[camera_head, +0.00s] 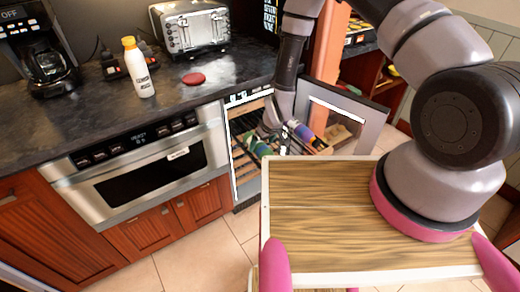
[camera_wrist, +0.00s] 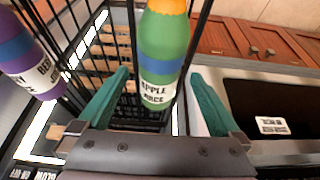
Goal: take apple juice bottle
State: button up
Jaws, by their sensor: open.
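The apple juice bottle (camera_wrist: 165,45) is green with a blue band, a white label reading "APPLE JUICE" and an orange top. It is in a black wire rack inside the open fridge. In the wrist view my gripper (camera_wrist: 160,75) is open, with its teal fingers on either side of the bottle's labelled end. I cannot tell whether they touch it. In the head view the green bottle (camera_head: 258,146) shows in the fridge opening, partly hidden by my arm.
A purple bottle (camera_wrist: 30,55) lies left of the green one. The fridge door (camera_head: 345,113) stands open on the right. A microwave drawer (camera_head: 150,172) is left of the fridge. A white bottle (camera_head: 140,75) and a toaster (camera_head: 190,27) stand on the dark counter (camera_head: 90,125).

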jog(key=shift+x, duration=1.4)
grip_shut()
jog(key=shift+w+r, duration=0.1)
